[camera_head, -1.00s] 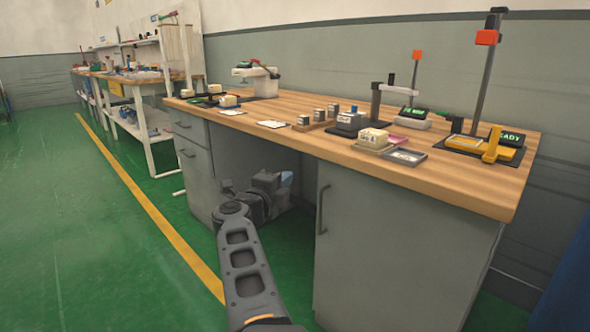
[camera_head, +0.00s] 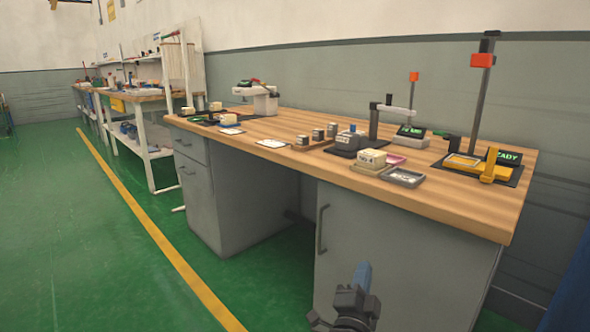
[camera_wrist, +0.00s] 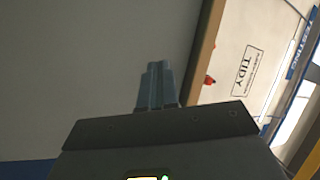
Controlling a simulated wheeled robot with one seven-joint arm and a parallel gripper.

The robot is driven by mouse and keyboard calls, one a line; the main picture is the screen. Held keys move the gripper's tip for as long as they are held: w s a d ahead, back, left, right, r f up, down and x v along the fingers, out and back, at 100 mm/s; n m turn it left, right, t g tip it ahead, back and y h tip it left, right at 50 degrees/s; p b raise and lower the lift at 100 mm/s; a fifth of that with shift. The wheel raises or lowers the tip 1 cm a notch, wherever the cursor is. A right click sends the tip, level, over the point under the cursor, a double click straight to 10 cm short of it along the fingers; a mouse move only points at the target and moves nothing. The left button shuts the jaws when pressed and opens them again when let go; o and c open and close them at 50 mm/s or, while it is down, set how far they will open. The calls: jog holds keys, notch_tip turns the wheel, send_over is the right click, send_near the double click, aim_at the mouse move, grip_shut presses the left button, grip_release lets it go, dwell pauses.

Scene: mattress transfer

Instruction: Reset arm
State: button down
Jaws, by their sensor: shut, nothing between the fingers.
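My gripper (camera_head: 362,276) shows at the bottom of the head view, in front of the grey cabinet door and below the tabletop. Its blue-grey fingers point up. In the wrist view, the fingers (camera_wrist: 156,86) are together, with nothing between them. Most of my arm is below the head view's lower edge.
A workbench (camera_head: 450,205) with a wooden top carries small blocks, trays and stands. Its front edge and cabinet door (camera_head: 400,255) are close to my gripper. Green floor (camera_head: 90,250) with a yellow line lies open at left. The wrist view shows a "TIDY" sign (camera_wrist: 246,70).

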jog(key=s+d+f+n+y, duration=0.3)
jog(key=s+d+n, duration=0.2)
jog(key=s, duration=0.6)
jog(key=s+d+f+n+y, duration=0.2)
jog(key=s+d+f+n, duration=0.25)
jog(key=s, duration=0.65)
jog(key=s+r+n+g+y, duration=0.1)
jog(key=s+r+n+y, duration=0.15)
jog(key=s, duration=0.95)
jog(key=s+r+n+g+y, duration=0.1)
jog(key=s+n, duration=0.2)
jog(key=s, duration=0.8)
jog(key=s+a+r+n+g, duration=0.1)
jog(key=s+a+r+g, duration=0.2)
jog(key=s+r, duration=0.7)
notch_tip(320, 180, up, 20)
jog(key=p, duration=2.1)
jog(key=shift+s+h+p, duration=0.35)
jog(key=shift+h+p, duration=0.05)
jog(key=shift+h, duration=0.05)
